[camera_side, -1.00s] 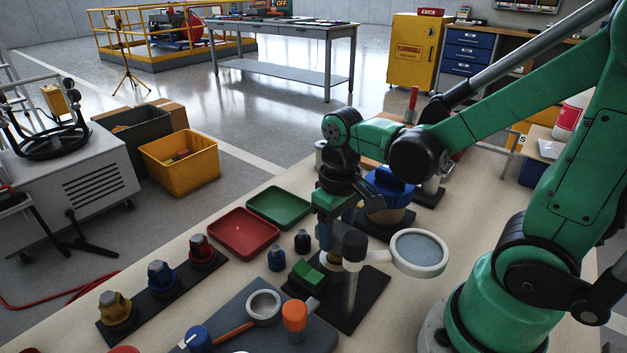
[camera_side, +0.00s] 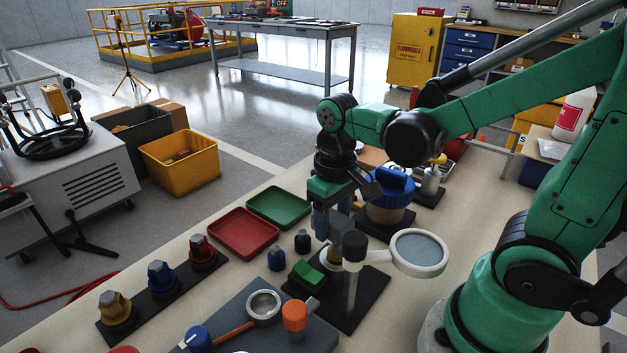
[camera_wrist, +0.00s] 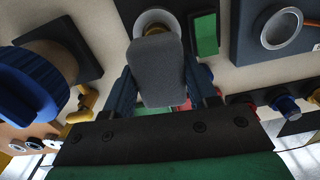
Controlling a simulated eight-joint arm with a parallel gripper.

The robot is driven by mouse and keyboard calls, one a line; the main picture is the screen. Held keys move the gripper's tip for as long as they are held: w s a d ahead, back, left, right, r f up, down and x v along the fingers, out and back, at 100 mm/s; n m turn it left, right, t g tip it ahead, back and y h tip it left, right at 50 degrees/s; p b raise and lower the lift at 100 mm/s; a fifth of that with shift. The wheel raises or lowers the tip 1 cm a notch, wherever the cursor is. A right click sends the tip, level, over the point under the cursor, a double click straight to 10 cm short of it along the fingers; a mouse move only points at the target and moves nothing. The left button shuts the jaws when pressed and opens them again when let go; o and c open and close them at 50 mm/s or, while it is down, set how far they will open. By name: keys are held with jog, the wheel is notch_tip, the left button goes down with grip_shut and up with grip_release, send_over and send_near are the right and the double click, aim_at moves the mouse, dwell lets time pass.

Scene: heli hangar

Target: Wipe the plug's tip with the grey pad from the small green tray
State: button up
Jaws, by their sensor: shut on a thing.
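My gripper (camera_side: 331,226) is shut on the grey pad (camera_wrist: 157,70), which fills the space between the fingers in the wrist view. In the side view the gripper points down over a dark base plate (camera_side: 347,313). Just below it is a brass-coloured piece (camera_side: 330,258), seemingly the plug, partly hidden by a magnifier's post. In the wrist view this piece (camera_wrist: 155,29) shows inside a pale ring, with the pad's end overlapping it. I cannot tell whether pad and brass piece touch. The small green tray (camera_side: 280,192) looks empty, left of the gripper.
The magnifier (camera_side: 420,253) stands close in front of the gripper. A blue-topped jar (camera_side: 390,190) is close behind it. A red tray (camera_side: 243,232) lies beside the green one.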

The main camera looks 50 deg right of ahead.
jog(key=shift+s+r, duration=0.1)
jog(key=shift+r, duration=3.1)
jog(key=shift+f, duration=0.2)
